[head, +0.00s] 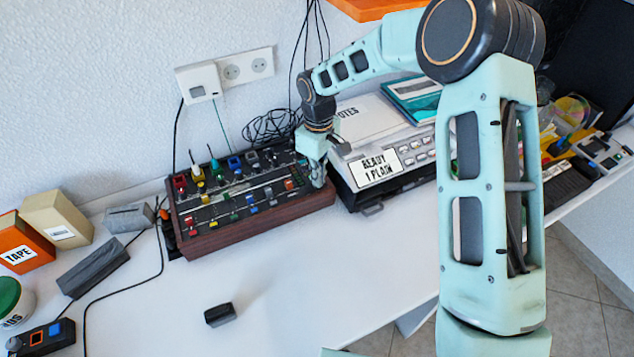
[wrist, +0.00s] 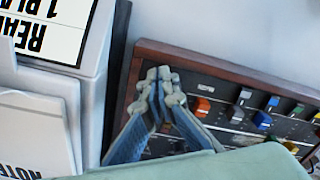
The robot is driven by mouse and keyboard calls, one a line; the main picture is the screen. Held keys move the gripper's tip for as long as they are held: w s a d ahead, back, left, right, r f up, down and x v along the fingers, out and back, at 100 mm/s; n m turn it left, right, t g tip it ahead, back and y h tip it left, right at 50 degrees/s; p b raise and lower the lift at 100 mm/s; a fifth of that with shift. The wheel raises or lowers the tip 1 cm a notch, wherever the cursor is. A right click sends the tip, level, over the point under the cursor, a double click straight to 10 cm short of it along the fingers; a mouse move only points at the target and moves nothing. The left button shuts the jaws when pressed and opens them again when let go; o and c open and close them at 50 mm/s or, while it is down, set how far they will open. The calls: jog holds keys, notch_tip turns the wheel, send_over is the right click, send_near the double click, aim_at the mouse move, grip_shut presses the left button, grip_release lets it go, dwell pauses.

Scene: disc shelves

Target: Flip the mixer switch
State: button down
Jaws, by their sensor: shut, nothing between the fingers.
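The mixer (head: 265,226) is a dark panel in a wooden frame, with rows of coloured knobs and sliders, on the white table against the wall. It also shows in the wrist view (wrist: 220,68). My gripper (head: 318,182) is at the mixer's right end. In the wrist view my gripper (wrist: 158,82) has its fingertips together and empty, over the mixer's end near the wooden rim. An orange knob (wrist: 203,107) is just right of the fingers. I cannot make out the switch; the fingers cover part of the panel. I cannot tell whether they touch it.
A light grey machine (head: 350,195) labelled "READY 1 PLAIN" stands close right of the mixer, with a notes pad (head: 368,118) on top. Black cables (head: 270,127) lie behind. A small black block (head: 220,314) lies in front. The table's front middle is mostly clear.

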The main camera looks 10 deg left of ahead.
jog(key=shift+f, duration=0.4)
jog(key=shift+r, duration=0.15)
jog(key=shift+r+p, duration=2.1)
jog(key=shift+r, duration=1.3)
jog(key=shift+f, duration=0.1)
